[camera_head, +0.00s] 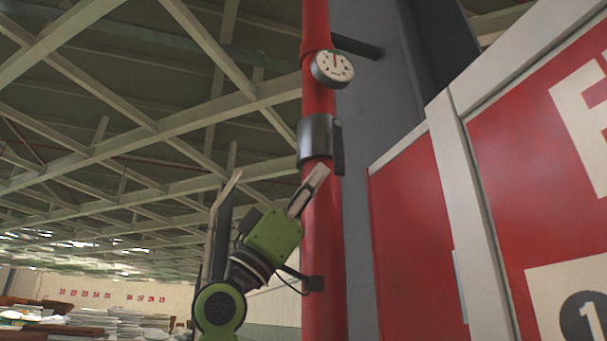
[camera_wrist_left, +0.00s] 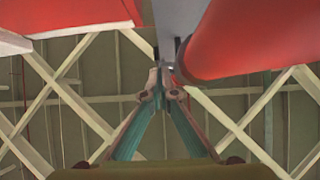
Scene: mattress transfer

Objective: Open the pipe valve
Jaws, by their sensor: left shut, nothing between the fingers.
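The red pipe (camera_head: 320,240) runs upright through the middle of the head view. It carries a grey metal collar (camera_head: 314,138) with a dark lever handle (camera_head: 338,148) hanging down on its right side, which looks like the valve. My left gripper (camera_head: 321,172) is just below the collar, in front of the pipe. Its fingers are shut and empty and point up toward the lever's lower end; I cannot tell if they touch it. In the left wrist view the closed fingertips (camera_wrist_left: 166,88) lie beside the red pipe (camera_wrist_left: 245,40). The lever is not clear there. My right gripper is not in view.
A round white gauge (camera_head: 333,68) sits on the pipe above the collar. A grey pillar (camera_head: 368,120) stands behind the pipe. A red and white panel (camera_head: 415,230) takes up the right side. Open space with ceiling beams lies to the left.

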